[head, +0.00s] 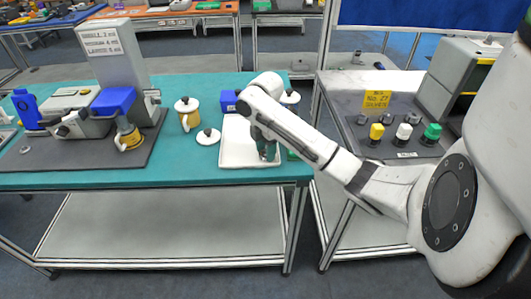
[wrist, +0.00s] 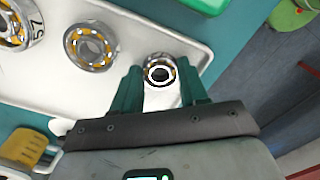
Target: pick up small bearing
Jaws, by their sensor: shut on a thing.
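In the wrist view, my gripper (wrist: 158,92) has its two green fingers on either side of the small bearing (wrist: 160,70). The small bearing is a metal ring with a dark and white centre, and the fingers are shut on it over the white tray (wrist: 110,18). A medium bearing (wrist: 90,46) with yellow balls lies on the tray to its left. A larger bearing (wrist: 18,26) is at the far left, cut by the frame edge. In the head view, my gripper (head: 267,153) reaches down over the tray's right part (head: 237,150), and the small bearing is hidden there.
A machine (head: 118,60) with a size label is at the table's left. A side bench (head: 390,145) with coloured buttons is at right.

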